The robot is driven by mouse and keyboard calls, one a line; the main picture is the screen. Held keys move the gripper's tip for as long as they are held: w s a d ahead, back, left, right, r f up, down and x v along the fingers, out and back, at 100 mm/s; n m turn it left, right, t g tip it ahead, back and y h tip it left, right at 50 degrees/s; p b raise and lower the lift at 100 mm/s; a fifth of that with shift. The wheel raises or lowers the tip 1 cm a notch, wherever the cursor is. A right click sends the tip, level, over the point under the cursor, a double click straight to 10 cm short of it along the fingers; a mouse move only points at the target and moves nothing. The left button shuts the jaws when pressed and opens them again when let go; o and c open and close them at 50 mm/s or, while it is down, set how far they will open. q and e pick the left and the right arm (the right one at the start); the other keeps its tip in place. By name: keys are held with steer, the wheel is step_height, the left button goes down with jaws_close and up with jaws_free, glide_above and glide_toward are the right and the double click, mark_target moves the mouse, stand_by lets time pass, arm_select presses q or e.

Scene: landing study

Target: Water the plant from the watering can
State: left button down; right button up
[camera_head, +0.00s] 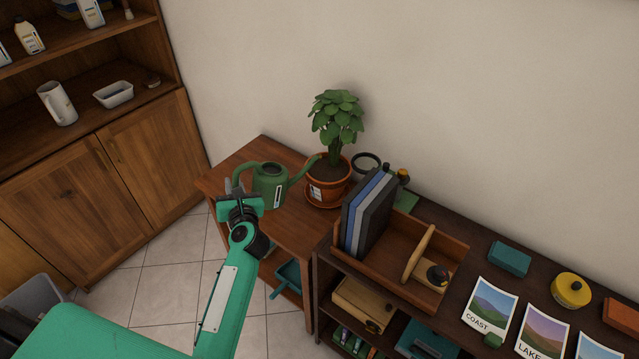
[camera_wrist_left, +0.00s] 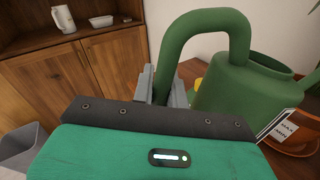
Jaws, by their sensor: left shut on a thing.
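The green watering can (camera_head: 271,188) stands on or just above the small wooden table, and its spout points right toward the plant. The plant (camera_head: 337,122) has broad green leaves and grows in a terracotta pot (camera_head: 327,184) on a saucer. My left gripper (camera_head: 236,197) is at the can's left side, shut on its handle. In the left wrist view the can's handle (camera_wrist_left: 207,22) rises from between the grey fingers (camera_wrist_left: 165,88), and the can's body (camera_wrist_left: 238,98) is to the right. The can looks upright. My right gripper is not in view.
The small table (camera_head: 228,172) has bare wood behind and left of the can. To the right, a low shelf holds a wooden caddy (camera_head: 400,279) with upright folders (camera_head: 366,215). A tall cabinet (camera_head: 150,150) stands at the left. A wall is behind the plant.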

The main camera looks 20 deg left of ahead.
arm_select(q)
step_height(320, 180, down, 6)
steer(key=a+n+b, duration=0.1)
steer(key=n+b, duration=0.2)
steer(key=b, duration=0.5)
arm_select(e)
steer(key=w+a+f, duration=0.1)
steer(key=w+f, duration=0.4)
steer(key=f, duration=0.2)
arm_select(q)
steer(key=s+a+r+p, duration=0.2)
steer(key=s+r+p, duration=0.1)
steer(key=p, duration=0.3)
steer(key=shift+s+r+t, duration=0.3)
steer(key=shift+r, duration=0.55)
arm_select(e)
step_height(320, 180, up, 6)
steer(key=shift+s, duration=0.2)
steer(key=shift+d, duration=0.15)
